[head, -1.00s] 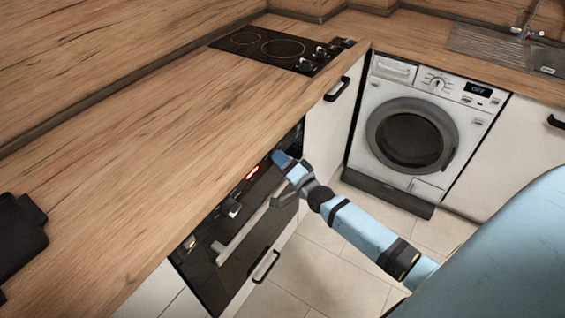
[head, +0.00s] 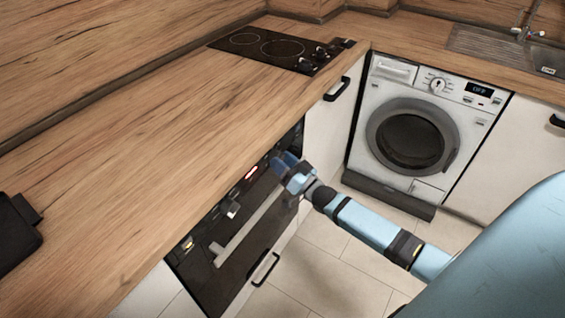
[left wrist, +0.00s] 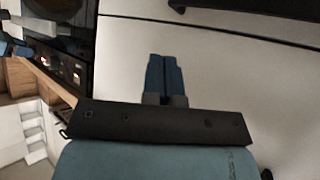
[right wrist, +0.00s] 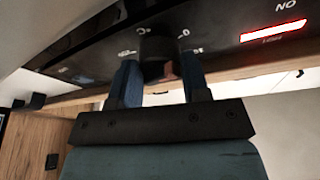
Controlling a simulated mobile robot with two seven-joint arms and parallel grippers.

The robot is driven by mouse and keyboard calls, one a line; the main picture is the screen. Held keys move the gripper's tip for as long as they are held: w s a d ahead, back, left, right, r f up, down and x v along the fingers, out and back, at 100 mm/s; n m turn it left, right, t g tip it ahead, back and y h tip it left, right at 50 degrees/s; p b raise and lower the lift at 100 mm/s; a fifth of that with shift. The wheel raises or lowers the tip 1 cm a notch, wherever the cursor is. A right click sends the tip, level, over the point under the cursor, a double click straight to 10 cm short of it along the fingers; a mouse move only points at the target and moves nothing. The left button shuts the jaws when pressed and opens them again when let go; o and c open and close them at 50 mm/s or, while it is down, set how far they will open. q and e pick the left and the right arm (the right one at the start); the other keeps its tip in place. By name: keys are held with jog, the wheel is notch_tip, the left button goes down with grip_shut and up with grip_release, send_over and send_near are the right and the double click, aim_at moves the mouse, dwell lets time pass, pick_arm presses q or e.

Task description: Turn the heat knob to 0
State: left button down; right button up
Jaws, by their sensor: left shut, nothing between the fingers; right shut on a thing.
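The oven's dark control panel (head: 214,217) is under the worktop's front edge. My right gripper (head: 285,160) is at the panel's far end, by the dark round heat knob (right wrist: 157,48). In the right wrist view the knob sits between the two blue fingers (right wrist: 160,84), which are shut on it. The marks round the knob are too blurred to read its setting. In the head view my gripper hides this knob. My left gripper (left wrist: 165,76) is shut and empty in front of a pale cabinet front.
A red lit display (head: 251,172) and a second knob (head: 233,209) are on the panel. The oven handle (head: 250,232) runs below. A hob (head: 280,47) lies on the worktop. A washing machine (head: 410,140) stands beyond the gripper. The floor is clear.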

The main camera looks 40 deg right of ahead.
jog(key=shift+n, duration=0.6)
jog(key=o, duration=0.9)
jog(key=v, duration=1.4)
jog(key=shift+w+d, duration=0.1)
jog(key=shift+f, duration=0.1)
